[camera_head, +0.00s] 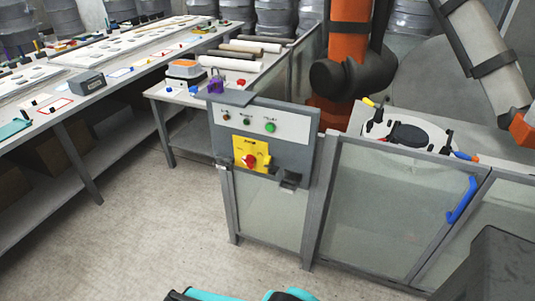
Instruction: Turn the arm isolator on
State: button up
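The arm isolator is a red rotary knob (249,160) on a yellow plate (251,147). It is mounted on the front of a grey control panel (290,155) fixed to the fence. The knob's setting is too small to read. Small coloured buttons or lamps sit above it on the panel, among them a green one (270,127). A purple object like a padlock (215,84) stands on the ledge at the panel's top left. My gripper is not in view.
Fence panels (375,205) with a blue handle (462,200) enclose a large orange arm (349,40) behind the panel. A long workbench (70,85) with tools runs along the left. A dark box-like shape (495,268) fills the lower right corner. The floor (150,220) left of the panel is clear.

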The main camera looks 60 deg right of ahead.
aim_at(249, 159)
jog(key=u, duration=0.2)
jog(key=k, duration=0.15)
jog(key=z, duration=1.85)
jog(key=k, duration=0.9)
jog(key=u, duration=0.2)
jog(key=i, duration=0.65)
jog(key=z, duration=0.05)
